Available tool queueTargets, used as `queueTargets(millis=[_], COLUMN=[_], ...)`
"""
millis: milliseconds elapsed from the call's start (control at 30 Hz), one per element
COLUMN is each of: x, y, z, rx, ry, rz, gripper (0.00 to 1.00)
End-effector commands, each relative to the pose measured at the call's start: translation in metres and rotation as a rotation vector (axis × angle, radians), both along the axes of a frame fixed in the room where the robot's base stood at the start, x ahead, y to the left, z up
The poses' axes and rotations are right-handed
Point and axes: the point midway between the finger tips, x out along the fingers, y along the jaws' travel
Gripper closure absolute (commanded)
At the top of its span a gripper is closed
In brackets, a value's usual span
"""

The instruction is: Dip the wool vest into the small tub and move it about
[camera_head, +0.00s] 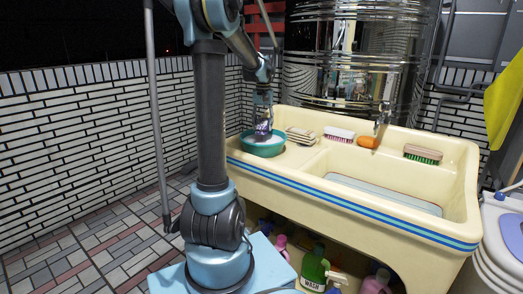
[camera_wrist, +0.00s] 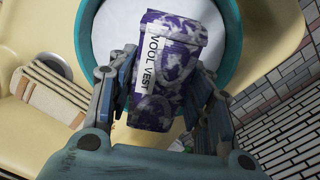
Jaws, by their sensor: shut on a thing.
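The wool vest (camera_wrist: 170,60) is a folded purple and white bundle with a white label reading "WOOL VEST". My gripper (camera_wrist: 160,100) is shut on it, with a finger on each side. In the head view the vest (camera_head: 262,129) is small, at or just above the small tub. The small tub (camera_head: 262,150) is a round teal basin on the left end of the cream sink. In the wrist view the tub's teal rim (camera_wrist: 84,40) and whitish inside show behind the vest. I cannot tell whether the vest touches the contents.
A ridged beige board (camera_wrist: 52,88) lies beside the tub. On the cream sink's (camera_head: 460,190) back ledge are a pink-and-white brush (camera_head: 340,135), an orange item (camera_head: 368,142) and a green-bristled brush (camera_head: 423,154). Bottles (camera_head: 314,268) stand underneath. A tiled wall (camera_head: 90,150) is at left.

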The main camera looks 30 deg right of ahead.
Motion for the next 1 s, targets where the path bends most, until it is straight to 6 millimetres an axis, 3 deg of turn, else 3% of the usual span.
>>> queueTargets(millis=[433, 1000], x=[0.000, 0.000], y=[0.000, 0.000], z=[0.001, 0.020], rx=[0.000, 0.000], ry=[0.000, 0.000], rz=[0.000, 0.000], gripper=[0.92, 0.92])
